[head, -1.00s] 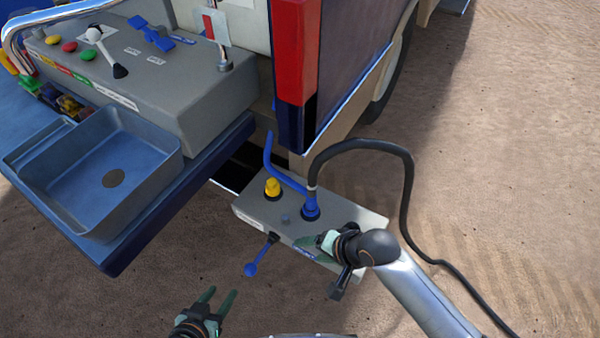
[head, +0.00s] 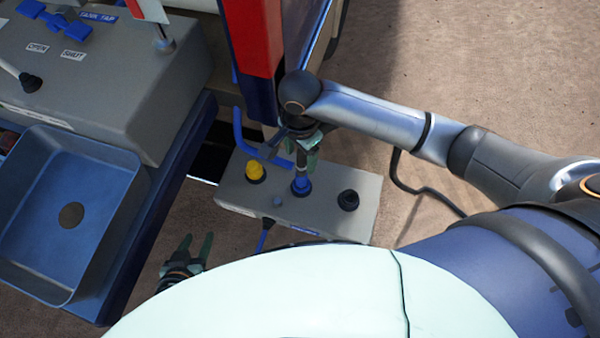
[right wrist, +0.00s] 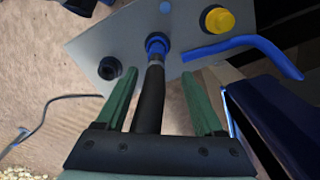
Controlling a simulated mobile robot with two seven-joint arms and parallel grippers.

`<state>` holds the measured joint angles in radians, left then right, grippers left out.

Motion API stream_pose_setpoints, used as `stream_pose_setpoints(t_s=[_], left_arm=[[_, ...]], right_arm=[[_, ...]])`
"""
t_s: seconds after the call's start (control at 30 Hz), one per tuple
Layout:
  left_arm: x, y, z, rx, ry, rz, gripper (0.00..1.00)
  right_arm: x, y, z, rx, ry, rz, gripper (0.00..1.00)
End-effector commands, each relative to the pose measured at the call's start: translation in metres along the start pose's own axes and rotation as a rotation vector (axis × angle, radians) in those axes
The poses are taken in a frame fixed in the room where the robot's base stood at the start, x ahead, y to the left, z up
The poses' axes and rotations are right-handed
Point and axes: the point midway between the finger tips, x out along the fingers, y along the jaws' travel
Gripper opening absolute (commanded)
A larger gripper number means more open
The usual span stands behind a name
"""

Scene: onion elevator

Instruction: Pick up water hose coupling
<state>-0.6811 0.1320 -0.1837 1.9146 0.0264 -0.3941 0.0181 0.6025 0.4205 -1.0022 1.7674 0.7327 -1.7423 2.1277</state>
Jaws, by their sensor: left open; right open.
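The blue water hose coupling (head: 301,185) sits upright on a grey panel box (head: 340,195), with the black hose (right wrist: 150,100) attached. In the right wrist view the blue coupling (right wrist: 156,45) is at the far end of the hose. My right gripper (head: 311,148) is above the coupling, open. Its two green fingers (right wrist: 165,95) stand either side of the hose, apart from it, and their tips stop short of the blue part. My left gripper (head: 190,250) is open and empty, low at the left of the panel box.
A yellow cap (head: 255,171), a black socket (head: 348,200) and a blue bent pipe (head: 245,140) are around the coupling. A blue sink (head: 70,180) and grey control box (head: 120,75) stand left. A red and blue vehicle corner (head: 255,50) rises behind. Open ground lies right.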

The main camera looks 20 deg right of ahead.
Motion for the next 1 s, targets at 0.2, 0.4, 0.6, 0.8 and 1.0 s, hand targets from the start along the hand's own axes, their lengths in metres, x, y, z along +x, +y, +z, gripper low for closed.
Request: stream_pose_setpoints(t_s=[0.2,0.4,0.6,0.8,1.0], left_arm=[[0.003,0.000,0.004,0.000,-0.001,0.001,0.50],[0.004,0.000,0.005,0.000,-0.001,0.001,0.50],[0.007,0.000,0.008,0.000,-0.001,0.001,0.50],[0.007,0.000,0.007,0.000,0.000,0.001,0.50],[0.007,0.000,0.007,0.000,0.001,0.001,0.50]], right_arm=[[0.025,0.000,0.000,0.000,0.001,-0.001,0.70],[0.047,0.005,-0.001,0.000,0.002,0.002,0.70],[0.074,0.007,0.000,0.000,0.001,-0.001,0.70],[0.079,0.007,0.000,-0.001,0.000,-0.003,0.70],[0.078,0.007,0.000,-0.002,0.000,-0.003,0.60]])
